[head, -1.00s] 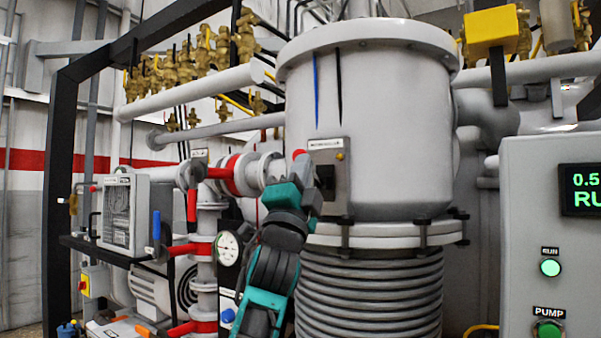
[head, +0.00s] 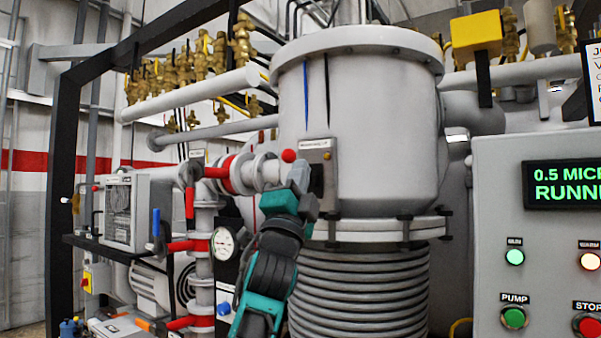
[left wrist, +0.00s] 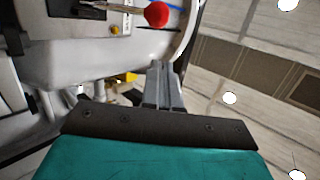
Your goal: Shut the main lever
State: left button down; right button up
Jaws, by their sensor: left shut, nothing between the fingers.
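A lever with a red ball knob (head: 289,156) stands out from a grey plate (head: 327,158) on the front of the white furnace chamber (head: 375,130). The plate's label is too small to read. My left gripper (head: 300,174) is just below and right of the knob, in front of the plate, and hides part of the lever. In the left wrist view the shut, empty fingers (left wrist: 164,82) point toward the chamber, and the red knob (left wrist: 157,13) shows beyond them with a gap in the picture. I cannot tell if the gripper touches the lever. My right gripper is out of view.
A control cabinet (head: 490,235) with a green display and lit buttons stands at the right. Red-banded pipes (head: 235,175), smaller red and blue handles and a pressure gauge (head: 224,243) lie left of my arm. A ribbed column (head: 360,290) is below the chamber.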

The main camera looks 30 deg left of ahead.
pick_arm(q)
jog(key=s+a+r+b+v, duration=0.1)
jog(key=v, duration=0.8)
jog(key=w+d+f+n+g+h+p, duration=0.1)
jog(key=d+f+n+g+h, duration=0.2)
jog(key=f, duration=1.3)
jog(key=w+d+f+n+g+h+p, duration=0.1)
jog(key=d+f+g+h, duration=0.3)
jog(key=f, duration=1.2)
jog(key=s+d+f+n+g+p, duration=0.1)
jog(key=s+d+f+n+g, duration=0.1)
jog(key=s+f, duration=0.8)
jog(key=s+d+f+n+g+p, duration=0.1)
jog(key=s+f+n+g, duration=0.4)
jog(key=s+f, duration=0.6)
notch_tip(320, 180, down, 6)
jog(key=shift+d+r+g+h, duration=0.15)
jog(key=shift+d+g+h, duration=0.15)
jog(key=shift+d+g, duration=0.75)
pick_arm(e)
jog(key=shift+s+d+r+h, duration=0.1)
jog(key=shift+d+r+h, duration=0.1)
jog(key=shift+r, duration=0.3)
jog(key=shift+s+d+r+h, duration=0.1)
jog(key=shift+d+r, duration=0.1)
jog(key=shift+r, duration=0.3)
pick_arm(q)
jog(key=shift+a, duration=0.25)
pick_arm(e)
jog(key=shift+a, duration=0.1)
